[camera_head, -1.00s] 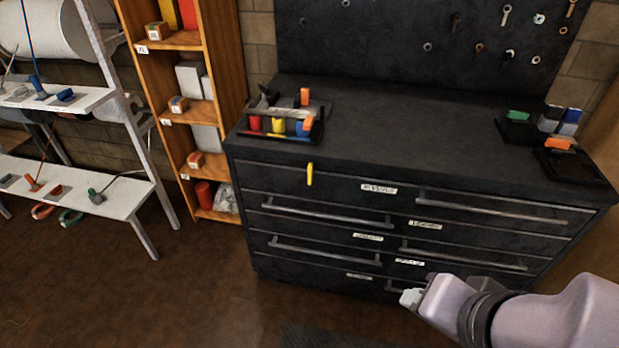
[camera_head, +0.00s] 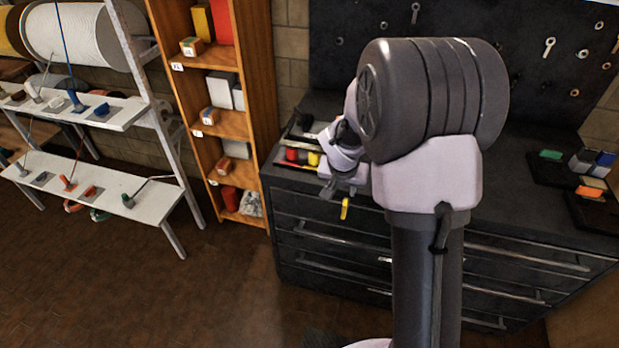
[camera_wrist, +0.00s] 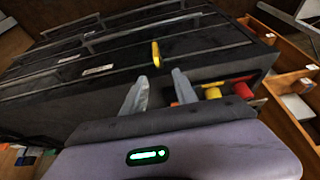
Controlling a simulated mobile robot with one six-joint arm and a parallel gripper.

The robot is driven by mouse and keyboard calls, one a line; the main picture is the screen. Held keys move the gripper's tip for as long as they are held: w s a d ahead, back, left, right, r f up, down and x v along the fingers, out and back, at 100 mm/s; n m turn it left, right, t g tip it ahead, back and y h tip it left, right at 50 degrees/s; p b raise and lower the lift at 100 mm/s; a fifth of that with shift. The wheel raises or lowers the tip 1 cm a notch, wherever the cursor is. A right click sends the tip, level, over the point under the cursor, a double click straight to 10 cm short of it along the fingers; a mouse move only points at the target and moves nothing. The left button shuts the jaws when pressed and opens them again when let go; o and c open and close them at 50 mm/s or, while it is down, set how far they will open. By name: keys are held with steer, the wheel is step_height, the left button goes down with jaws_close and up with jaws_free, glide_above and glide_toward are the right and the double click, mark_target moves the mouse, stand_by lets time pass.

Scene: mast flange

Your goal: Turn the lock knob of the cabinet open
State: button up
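The lock knob (camera_head: 345,208) is a slim yellow handle on the upper left front of the black cabinet (camera_head: 330,218). In the head view it points nearly straight up and down. In the wrist view the knob (camera_wrist: 155,53) shows ahead of my fingertips, in line with the gap between them. My gripper (camera_wrist: 160,74) is open and empty, its two grey fingers apart. In the head view my gripper (camera_head: 330,189) is just above and left of the knob, with a gap; my arm hides part of the cabinet top and front.
A tray (camera_head: 280,160) with red and yellow items stands on the cabinet top, right beside my gripper. Dark trays (camera_head: 550,172) with small blocks stand at the right end. An orange wooden shelf (camera_head: 262,100) and a white rack (camera_head: 150,180) are at left.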

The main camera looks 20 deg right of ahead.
mark_target(345, 207)
steer(key=b+x, duration=0.1)
steer(key=x, duration=0.4)
steer(key=b+x, duration=0.1)
steer(key=x, duration=0.4)
steer(key=b+x, duration=0.2)
steer(key=x, duration=0.4)
steer(key=shift+s+d+f, duration=0.15)
steer(key=shift+s+f, duration=0.1)
steer(key=shift+s, duration=0.15)
jaws_close()
